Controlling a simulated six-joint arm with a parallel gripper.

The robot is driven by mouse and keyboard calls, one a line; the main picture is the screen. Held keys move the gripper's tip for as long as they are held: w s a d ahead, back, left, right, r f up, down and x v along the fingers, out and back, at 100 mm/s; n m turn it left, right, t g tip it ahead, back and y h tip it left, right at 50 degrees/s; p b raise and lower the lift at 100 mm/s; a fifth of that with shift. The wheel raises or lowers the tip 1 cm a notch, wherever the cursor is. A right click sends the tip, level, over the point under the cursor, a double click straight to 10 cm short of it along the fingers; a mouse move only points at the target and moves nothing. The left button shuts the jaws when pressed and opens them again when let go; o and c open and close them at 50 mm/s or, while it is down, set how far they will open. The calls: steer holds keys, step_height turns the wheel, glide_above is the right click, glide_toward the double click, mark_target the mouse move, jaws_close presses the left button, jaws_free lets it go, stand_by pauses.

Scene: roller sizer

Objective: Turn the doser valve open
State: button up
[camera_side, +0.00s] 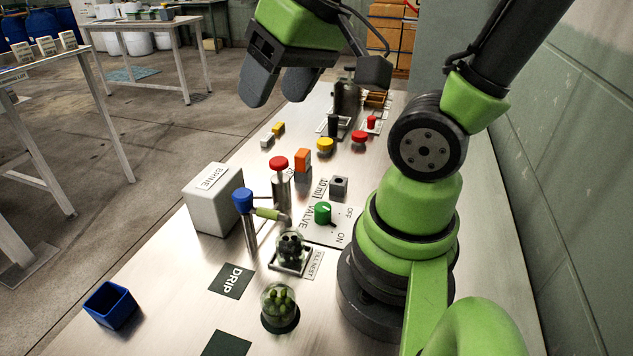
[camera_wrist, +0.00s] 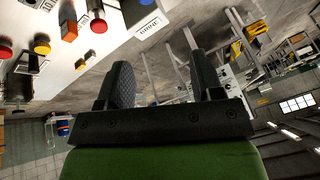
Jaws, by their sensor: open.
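The doser valve is a green knob (camera_side: 322,212) on a pale plate (camera_side: 325,234) marked VALVE, OFF and ON, in the middle of the table in the side view. I cannot make out clearly which mark the knob points at. My gripper (camera_side: 280,86) is open and empty, high above the table and well up and left of the knob in the side view. Its two dark fingers also show apart in the wrist view (camera_wrist: 163,78), with nothing between them. I cannot find the green knob in the wrist view.
Near the knob stand a red-topped post (camera_side: 280,180), a blue-topped post (camera_side: 245,215), a grey block (camera_side: 339,186) and a jar (camera_side: 290,247) in a holder. A white BRINE box (camera_side: 212,200) and a blue bin (camera_side: 110,305) are left. A wall (camera_side: 560,180) runs along the right.

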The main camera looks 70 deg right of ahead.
steer(key=w+d+f+n+g+h, duration=0.1)
steer(key=d+f+n+g, duration=0.25)
steer(key=d+f, duration=0.45)
steer(key=n+g, duration=0.2)
steer(key=n, duration=0.3)
glide_above(323, 206)
step_height(323, 206, down, 9)
steer(key=shift+f, duration=5.15)
